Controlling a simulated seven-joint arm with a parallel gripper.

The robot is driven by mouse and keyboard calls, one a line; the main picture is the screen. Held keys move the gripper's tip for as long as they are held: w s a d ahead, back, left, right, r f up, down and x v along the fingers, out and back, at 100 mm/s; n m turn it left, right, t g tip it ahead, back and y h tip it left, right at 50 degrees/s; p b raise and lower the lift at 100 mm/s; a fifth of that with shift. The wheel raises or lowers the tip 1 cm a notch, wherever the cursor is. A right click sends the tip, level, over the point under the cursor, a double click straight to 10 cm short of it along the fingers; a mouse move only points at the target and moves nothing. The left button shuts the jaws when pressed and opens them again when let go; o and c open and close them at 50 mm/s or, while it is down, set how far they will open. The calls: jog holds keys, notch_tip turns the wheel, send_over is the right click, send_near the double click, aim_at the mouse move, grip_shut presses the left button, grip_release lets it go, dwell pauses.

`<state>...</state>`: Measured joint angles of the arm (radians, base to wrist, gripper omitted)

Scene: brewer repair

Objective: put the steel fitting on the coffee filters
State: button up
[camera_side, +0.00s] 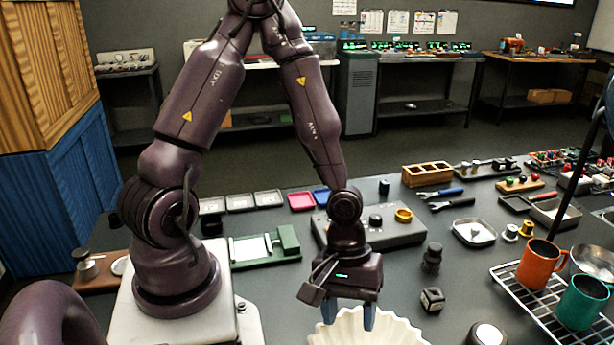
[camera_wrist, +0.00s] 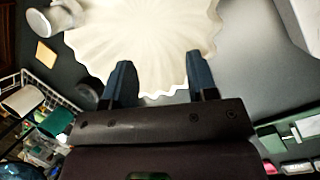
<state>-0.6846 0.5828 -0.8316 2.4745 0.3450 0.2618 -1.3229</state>
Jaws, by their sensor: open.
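The coffee filters (camera_side: 365,332) are a white fluted bowl shape at the bottom edge of the side view, partly cut off. They also fill the upper middle of the wrist view (camera_wrist: 150,35). My gripper (camera_side: 349,316) points down over the filters' back rim, its two blue fingers apart with nothing between them. In the wrist view my gripper (camera_wrist: 160,75) overlaps the near fluted edge; contact cannot be told. A small silvery piece (camera_side: 510,232), which looks like the steel fitting, stands upright at the right beside a brass-coloured one (camera_side: 526,228), well away from my gripper.
A wire rack (camera_side: 508,284) with an orange mug (camera_side: 540,264) and a teal mug (camera_side: 583,301) stands at the right. A grey control box (camera_side: 395,236) is behind my gripper.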

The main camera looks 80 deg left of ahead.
jog(key=s+a+r+m+t+y, duration=0.1)
jog(key=a+r+m+t, duration=0.1)
jog(key=r, duration=0.6)
jog(key=s+a+r+m+t+y, duration=0.1)
jog(key=s+a+r+m+t, duration=0.1)
jog(key=r+m, duration=0.3)
jog(key=s+a+r+m+t+y, duration=0.1)
jog(key=a+r+m, duration=0.2)
jog(key=r, duration=0.8)
jog(key=shift+s+a+m+t+y, duration=0.3)
jog(key=shift+s+a+t+y, duration=0.1)
